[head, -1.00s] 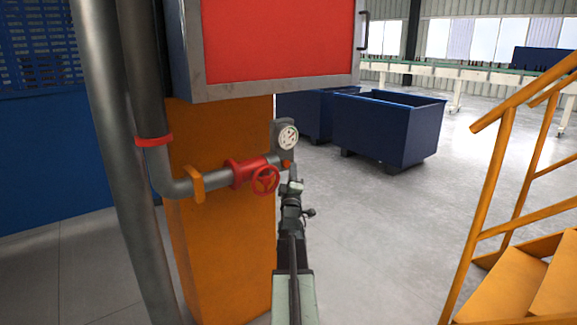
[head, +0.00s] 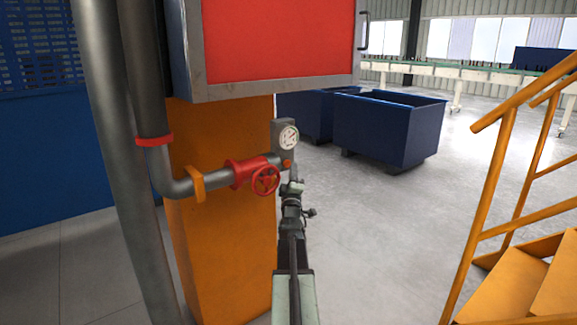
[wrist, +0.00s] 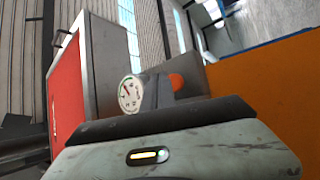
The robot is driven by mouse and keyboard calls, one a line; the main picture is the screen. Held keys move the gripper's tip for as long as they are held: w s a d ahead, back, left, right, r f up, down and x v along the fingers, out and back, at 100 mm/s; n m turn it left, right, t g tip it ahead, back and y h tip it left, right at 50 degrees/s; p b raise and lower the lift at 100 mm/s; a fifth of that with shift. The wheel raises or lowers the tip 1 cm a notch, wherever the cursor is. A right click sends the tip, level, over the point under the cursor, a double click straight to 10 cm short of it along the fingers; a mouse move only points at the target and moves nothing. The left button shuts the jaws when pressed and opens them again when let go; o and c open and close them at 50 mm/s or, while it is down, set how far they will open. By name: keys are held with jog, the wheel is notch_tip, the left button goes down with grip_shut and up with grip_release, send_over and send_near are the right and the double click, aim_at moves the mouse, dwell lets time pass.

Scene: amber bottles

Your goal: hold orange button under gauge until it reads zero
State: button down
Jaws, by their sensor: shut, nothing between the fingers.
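The round white gauge (head: 288,138) is mounted on a grey plate at the end of the pipe; it also shows in the wrist view (wrist: 130,93). Its dial is too small to read surely. The orange button (head: 287,163) sits just below the gauge; in the wrist view the button (wrist: 177,81) shows beside the gauge, its lower part hidden. My gripper (head: 296,171) is shut and empty, its tip close beside the button on the right. I cannot tell whether it touches the button.
A red handwheel valve (head: 265,180) sits on the pipe just left of my gripper. An orange column (head: 225,240) stands behind the pipe, under a red-fronted cabinet (head: 275,40). Blue bins (head: 385,130) stand behind. Orange stairs (head: 520,265) are at right, with clear floor between.

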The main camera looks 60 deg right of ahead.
dwell(0.8)
jog(key=shift+w+d, duration=0.15)
jog(key=shift+w, duration=0.2)
